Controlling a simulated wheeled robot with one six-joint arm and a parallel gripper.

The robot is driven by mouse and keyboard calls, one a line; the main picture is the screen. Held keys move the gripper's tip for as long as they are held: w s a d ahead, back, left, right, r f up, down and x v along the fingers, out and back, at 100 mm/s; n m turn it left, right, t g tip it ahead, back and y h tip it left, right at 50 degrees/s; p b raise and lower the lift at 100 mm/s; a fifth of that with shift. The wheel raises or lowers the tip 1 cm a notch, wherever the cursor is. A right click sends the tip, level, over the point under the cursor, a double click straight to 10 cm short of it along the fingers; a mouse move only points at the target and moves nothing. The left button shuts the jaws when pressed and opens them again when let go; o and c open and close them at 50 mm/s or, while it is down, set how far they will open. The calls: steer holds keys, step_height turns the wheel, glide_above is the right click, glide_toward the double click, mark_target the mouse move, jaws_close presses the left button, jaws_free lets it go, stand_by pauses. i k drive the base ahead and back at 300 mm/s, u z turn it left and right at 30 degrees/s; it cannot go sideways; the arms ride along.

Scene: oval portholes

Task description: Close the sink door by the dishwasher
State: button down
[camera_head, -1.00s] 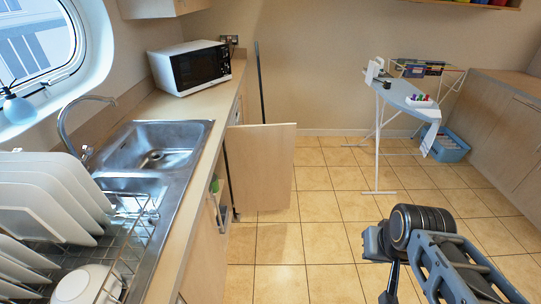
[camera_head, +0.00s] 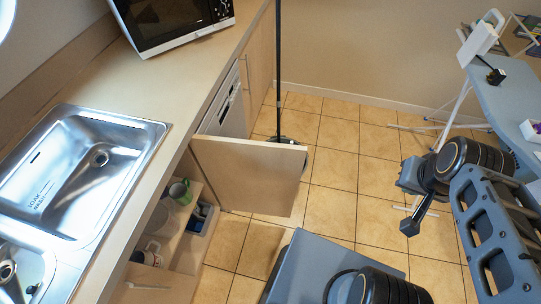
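The sink door (camera_head: 252,172) is a light wood panel standing open, swung out from the counter front into the room. Its hinge side is at the left, next to the dishwasher (camera_head: 228,105), whose pale front shows behind it. The open cupboard (camera_head: 185,235) under the sink (camera_head: 85,165) shows mugs and a blue container inside. My arm is at the right, well apart from the door. A dark end part of it hangs near the floor's middle right, but I cannot make out the gripper's fingers there.
My own base and arm fill the lower right. A microwave (camera_head: 170,20) stands on the counter (camera_head: 160,85). A dark upright pole (camera_head: 278,70) stands behind the door. An ironing board (camera_head: 505,95) is at the right. Tiled floor (camera_head: 330,190) is clear between door and arm.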

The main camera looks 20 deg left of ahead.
mark_target(259, 178)
steer(key=i, duration=3.4)
steer(key=u, duration=4.5)
steer(key=i, duration=0.1)
steer(key=u, duration=1.05)
